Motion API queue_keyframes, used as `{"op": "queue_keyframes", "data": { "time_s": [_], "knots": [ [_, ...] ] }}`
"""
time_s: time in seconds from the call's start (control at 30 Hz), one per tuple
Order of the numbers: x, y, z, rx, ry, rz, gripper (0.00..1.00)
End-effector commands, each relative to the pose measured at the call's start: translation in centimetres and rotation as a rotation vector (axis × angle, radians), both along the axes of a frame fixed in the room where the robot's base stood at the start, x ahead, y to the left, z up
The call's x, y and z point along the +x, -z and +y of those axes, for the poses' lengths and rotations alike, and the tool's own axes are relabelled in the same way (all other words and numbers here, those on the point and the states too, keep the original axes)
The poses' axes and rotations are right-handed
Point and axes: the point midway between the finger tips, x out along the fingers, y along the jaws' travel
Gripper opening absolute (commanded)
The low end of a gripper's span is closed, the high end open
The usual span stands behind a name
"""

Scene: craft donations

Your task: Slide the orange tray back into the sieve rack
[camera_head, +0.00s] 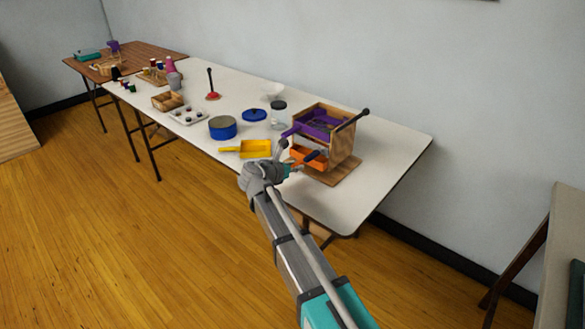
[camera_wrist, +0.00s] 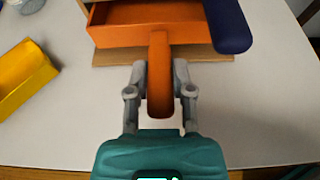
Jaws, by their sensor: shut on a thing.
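The orange tray (camera_head: 318,163) is at the lower front of the wooden sieve rack (camera_head: 346,142), sticking out of it toward me. In the wrist view, the orange tray (camera_wrist: 115,33) is ahead, with its orange handle (camera_wrist: 159,95) pointing back between the fingers. My gripper (camera_head: 288,167) is shut on that handle; the fingers show in the wrist view (camera_wrist: 160,75). A purple tray (camera_head: 318,124) sits higher in the rack. How far the orange tray reaches inside is hidden.
A dark blue handle (camera_wrist: 228,25) is close on the right of the tray. The rack stands on a wooden board (camera_head: 343,175). A yellow scoop (camera_head: 256,149) lies to the left. A glass jar (camera_head: 278,114) and blue tin (camera_head: 222,128) stand farther left. The table's right end is clear.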

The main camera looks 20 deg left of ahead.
Motion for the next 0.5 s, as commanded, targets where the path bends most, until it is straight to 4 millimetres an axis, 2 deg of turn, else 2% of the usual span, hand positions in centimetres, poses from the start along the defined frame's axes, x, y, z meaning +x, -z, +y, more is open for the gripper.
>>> {"op": "queue_keyframes", "data": {
  "time_s": [0.5],
  "knots": [
    [1.6, 0.0, -0.6, -0.001, -0.001, 0.000, 0.00]
  ]
}}
